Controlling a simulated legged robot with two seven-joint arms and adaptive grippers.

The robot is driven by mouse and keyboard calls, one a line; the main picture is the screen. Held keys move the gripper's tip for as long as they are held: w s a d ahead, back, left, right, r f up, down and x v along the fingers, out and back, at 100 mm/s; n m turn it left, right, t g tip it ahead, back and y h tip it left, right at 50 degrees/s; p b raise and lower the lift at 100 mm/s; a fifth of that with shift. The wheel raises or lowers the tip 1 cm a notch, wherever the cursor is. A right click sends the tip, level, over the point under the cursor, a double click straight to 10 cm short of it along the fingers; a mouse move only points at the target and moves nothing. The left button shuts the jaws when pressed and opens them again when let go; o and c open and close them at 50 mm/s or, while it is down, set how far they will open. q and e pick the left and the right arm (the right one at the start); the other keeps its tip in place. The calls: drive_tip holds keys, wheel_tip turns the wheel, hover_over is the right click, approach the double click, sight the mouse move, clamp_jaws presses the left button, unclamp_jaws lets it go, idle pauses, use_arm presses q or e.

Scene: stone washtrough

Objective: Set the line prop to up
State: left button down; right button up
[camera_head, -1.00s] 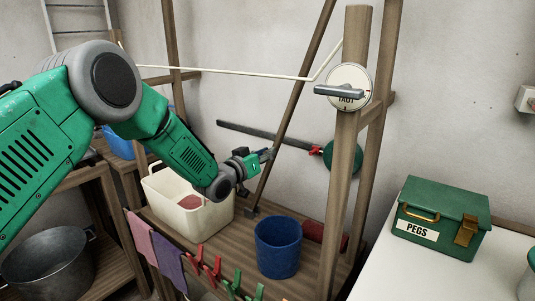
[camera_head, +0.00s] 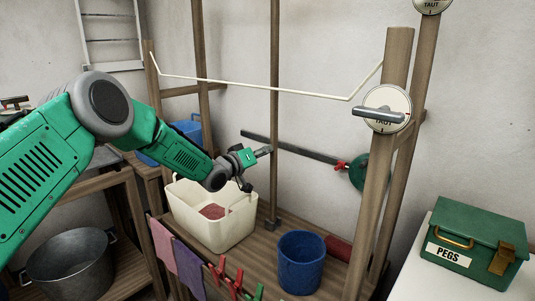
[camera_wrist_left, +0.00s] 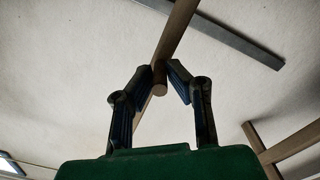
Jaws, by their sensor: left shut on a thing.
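The line prop (camera_head: 275,80) is a long brown wooden pole. It stands upright in the head view, its foot in a dark fitting on the wooden bench. My left gripper (camera_head: 262,152) reaches it from the left at mid-height and is shut on it. In the left wrist view the prop (camera_wrist_left: 176,32) runs between the two fingers (camera_wrist_left: 158,85), with a round wooden end facing the camera. The fingers partly hide the grip. A cream line (camera_head: 250,87) sags between the posts, low near the right post. My right gripper is out of view.
A cream tub (camera_head: 215,228) and a blue bucket (camera_head: 301,262) stand on the bench by the prop's foot. A dial marked TAUT (camera_head: 398,98) is on the right post. A dark bar (camera_head: 310,153) runs behind the prop. A green PEGS box (camera_head: 475,235) sits at right.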

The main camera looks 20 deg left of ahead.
use_arm(q)
drive_tip(key=c, duration=1.6)
unclamp_jaws()
drive_tip(key=shift+w+a+r+y, duration=0.1)
drive_tip(key=shift+a+y, duration=0.2)
drive_tip(key=shift+a, duration=0.15)
drive_tip(key=shift+d, duration=0.2)
drive_tip(key=v, duration=1.2)
drive_tip(key=shift+w+a+f, duration=0.1)
drive_tip(key=shift+a+f, duration=0.3)
drive_tip(key=shift+d+r, duration=0.1)
drive_tip(key=shift+d, duration=0.15)
